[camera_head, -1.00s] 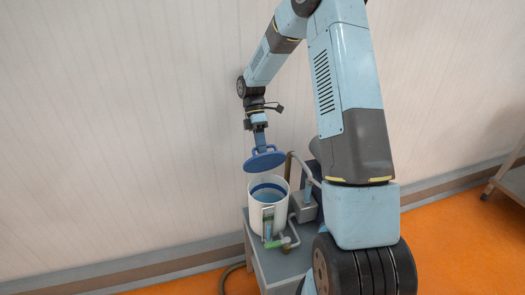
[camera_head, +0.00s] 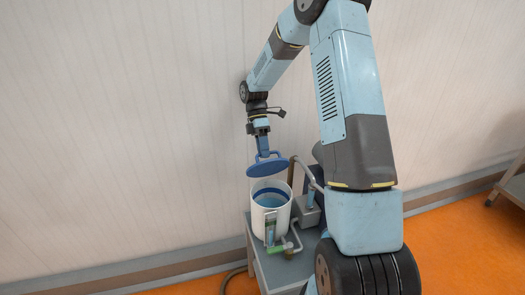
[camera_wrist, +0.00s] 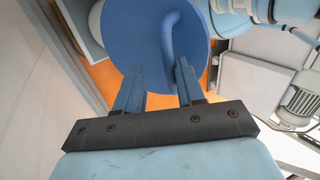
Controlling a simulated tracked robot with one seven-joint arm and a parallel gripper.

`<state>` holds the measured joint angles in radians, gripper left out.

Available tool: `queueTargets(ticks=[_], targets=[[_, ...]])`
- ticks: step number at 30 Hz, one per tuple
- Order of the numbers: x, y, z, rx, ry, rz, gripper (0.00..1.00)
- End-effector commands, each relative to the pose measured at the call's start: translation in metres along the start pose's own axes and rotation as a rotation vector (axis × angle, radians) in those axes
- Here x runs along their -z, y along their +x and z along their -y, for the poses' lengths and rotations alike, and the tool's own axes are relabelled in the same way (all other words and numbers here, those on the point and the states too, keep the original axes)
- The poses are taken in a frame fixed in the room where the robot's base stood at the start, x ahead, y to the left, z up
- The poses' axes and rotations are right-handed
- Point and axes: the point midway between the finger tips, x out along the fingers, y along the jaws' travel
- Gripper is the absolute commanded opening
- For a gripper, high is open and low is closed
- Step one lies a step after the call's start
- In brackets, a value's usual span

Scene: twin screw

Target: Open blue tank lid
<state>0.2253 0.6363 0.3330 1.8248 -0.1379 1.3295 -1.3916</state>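The blue tank lid (camera_head: 266,168) is a round disc with a raised handle. In the head view it hangs tilted in the air, clear of the white tank's (camera_head: 270,218) open top, with blue showing inside the tank. My gripper (camera_head: 264,153) is just above the lid, at the left part of its handle. In the wrist view the lid (camera_wrist: 140,35) fills the top middle, and the handle's near end meets my gripper (camera_wrist: 161,66) beside the right finger. The fingers stand somewhat apart and the exact contact is partly hidden, but the lid hangs from them.
The tank stands on a grey stand (camera_head: 280,268) with a bent pipe (camera_head: 308,172) and a green fitting (camera_head: 279,248) beside it. A wall (camera_head: 120,130) rises close behind. A shelf (camera_head: 514,186) stands far right. Orange floor is clear between.

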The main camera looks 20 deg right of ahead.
Motion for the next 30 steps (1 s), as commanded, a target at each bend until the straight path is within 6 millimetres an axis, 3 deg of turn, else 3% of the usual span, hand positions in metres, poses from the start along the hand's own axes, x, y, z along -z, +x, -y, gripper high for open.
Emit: queueTargets(ticks=[8, 13, 27, 30], targets=[[0.000, -0.007, 0.004, -0.002, 0.001, 0.000, 0.38], [0.000, -0.027, 0.018, -0.003, 0.000, 0.001, 0.38], [-0.001, -0.045, 0.095, -0.001, 0.000, 0.001, 0.38], [-0.001, -0.041, 0.111, 0.000, 0.000, 0.001, 0.38]])
